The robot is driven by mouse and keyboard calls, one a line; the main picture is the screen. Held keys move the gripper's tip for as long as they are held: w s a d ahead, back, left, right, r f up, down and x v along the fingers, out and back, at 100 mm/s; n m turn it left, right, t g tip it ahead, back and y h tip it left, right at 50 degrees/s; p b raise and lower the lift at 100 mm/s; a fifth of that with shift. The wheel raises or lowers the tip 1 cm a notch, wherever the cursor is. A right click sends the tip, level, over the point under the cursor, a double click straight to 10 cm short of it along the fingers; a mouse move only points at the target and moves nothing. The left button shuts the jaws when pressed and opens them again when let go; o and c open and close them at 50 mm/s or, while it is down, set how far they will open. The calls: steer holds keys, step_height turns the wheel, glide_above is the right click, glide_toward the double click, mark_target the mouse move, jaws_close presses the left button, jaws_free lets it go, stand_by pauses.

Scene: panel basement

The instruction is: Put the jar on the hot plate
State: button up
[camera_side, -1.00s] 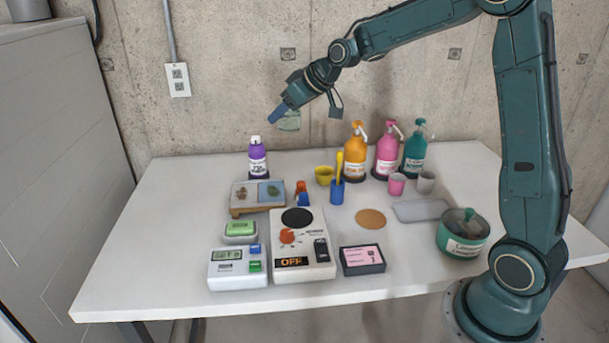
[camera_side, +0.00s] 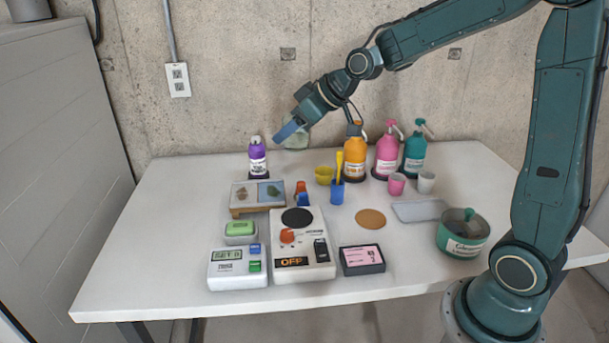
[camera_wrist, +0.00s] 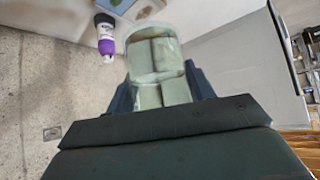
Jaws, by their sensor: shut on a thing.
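The jar (camera_side: 297,138) is pale green and see-through. My gripper (camera_side: 290,130) is shut on it and holds it in the air above the back of the table, in front of the concrete wall. In the wrist view the jar (camera_wrist: 158,62) sits between the two dark fingers. The hot plate (camera_side: 303,245) is a white unit near the front middle of the table, with a round black plate (camera_side: 297,218) at its back, an orange knob and a label reading OFF. The top of the hot plate is bare. The jar is behind it and well above it.
A purple bottle (camera_side: 257,158) stands at the back left. Pump bottles (camera_side: 387,156) stand at the back right with cups. A tile stand (camera_side: 258,194) and a white timer-like box (camera_side: 238,267) are left of the hot plate; a green pot (camera_side: 463,234) is at right.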

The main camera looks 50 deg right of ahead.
step_height(320, 180, down, 15)
steer(key=shift+r, duration=0.1)
stand_by(0.4)
steer(key=shift+f, duration=1.95)
steer(key=shift+f, duration=0.2)
steer(key=o, duration=1.1)
steer(key=shift+r, duration=0.2)
